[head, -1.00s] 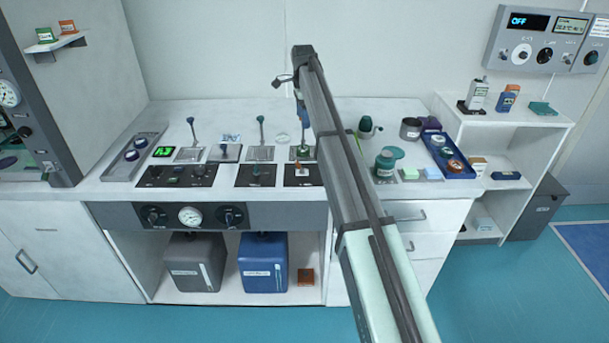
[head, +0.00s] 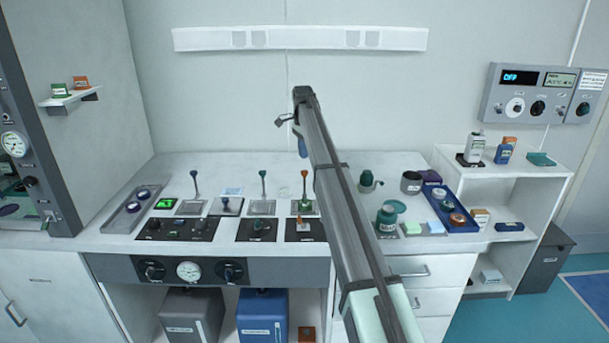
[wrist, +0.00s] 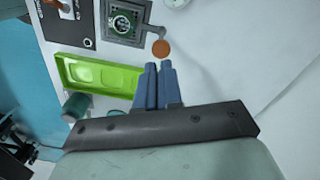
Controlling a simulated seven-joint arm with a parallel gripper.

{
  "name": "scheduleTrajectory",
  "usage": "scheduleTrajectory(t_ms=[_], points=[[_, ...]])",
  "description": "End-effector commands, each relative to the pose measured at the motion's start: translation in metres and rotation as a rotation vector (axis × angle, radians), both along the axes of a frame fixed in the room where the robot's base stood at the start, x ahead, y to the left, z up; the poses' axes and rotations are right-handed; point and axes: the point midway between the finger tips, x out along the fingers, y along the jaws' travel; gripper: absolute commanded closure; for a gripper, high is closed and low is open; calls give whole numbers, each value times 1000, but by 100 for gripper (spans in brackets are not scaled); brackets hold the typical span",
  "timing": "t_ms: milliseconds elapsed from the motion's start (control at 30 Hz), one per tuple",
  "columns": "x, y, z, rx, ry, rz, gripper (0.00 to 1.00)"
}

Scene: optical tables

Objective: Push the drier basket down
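My gripper (head: 301,150) hangs above the back of the bench, partly hidden by my arm. In the wrist view its two blue fingers (wrist: 159,68) are together and empty. An orange knob (wrist: 161,48) lies just beyond the fingertips, with a visible gap in the picture. It tops a stalk rising from a square plate with a round green part (wrist: 123,22). In the head view the same orange knob (head: 304,174) stands upright below my gripper. Similar stalks have a green knob (head: 262,173) and a blue knob (head: 194,173). I cannot tell which is the drier basket.
A bright green tray (wrist: 100,75) lies left of the fingers in the wrist view. Black control panels (head: 178,229) line the bench front. A teal jar (head: 387,216), a grey cup (head: 411,182) and a blue tray (head: 464,225) stand to the right.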

Motion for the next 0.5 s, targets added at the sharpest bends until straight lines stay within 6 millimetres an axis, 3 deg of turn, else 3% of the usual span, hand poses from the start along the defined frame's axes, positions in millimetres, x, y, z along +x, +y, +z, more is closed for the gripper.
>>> scheduleTrajectory(t_ms=[233,500], points=[[17,2,7,1,27,309,100],[20,2,10,12,57,691,100]])
